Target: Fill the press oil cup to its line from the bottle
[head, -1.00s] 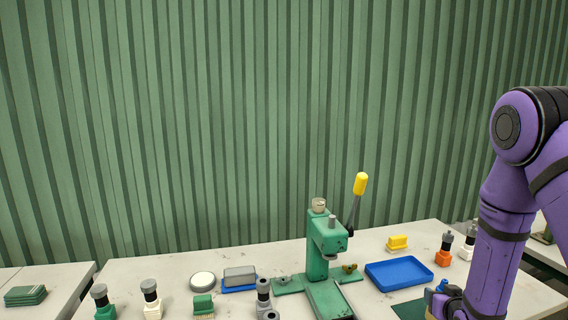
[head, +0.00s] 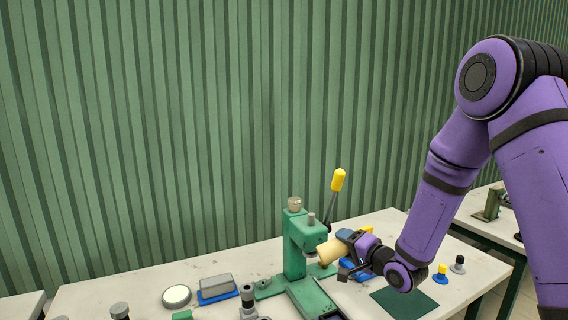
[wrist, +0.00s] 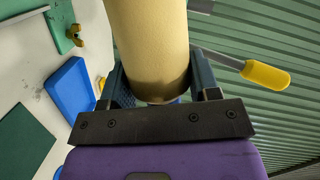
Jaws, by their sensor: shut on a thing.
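The green press (head: 294,250) stands on the table in the head view, with a yellow-tipped lever (head: 337,180). A small pale cup (head: 295,204) sits on top of the press; its line and oil level are too small to tell. My gripper (head: 348,243) is shut on a cream bottle (head: 329,251), to the right of the press head. The bottle lies tipped near level, its end pointing left toward the press and lower than the cup. In the wrist view the bottle (wrist: 152,45) sits between the two fingers; its far end is out of frame.
A blue tray (wrist: 70,88) lies beside the press, mostly hidden behind my gripper in the head view. A green mat (head: 404,301) is at the right front. A grey block on a blue base (head: 217,287), a round white dish (head: 176,296) and several small fittings stand left.

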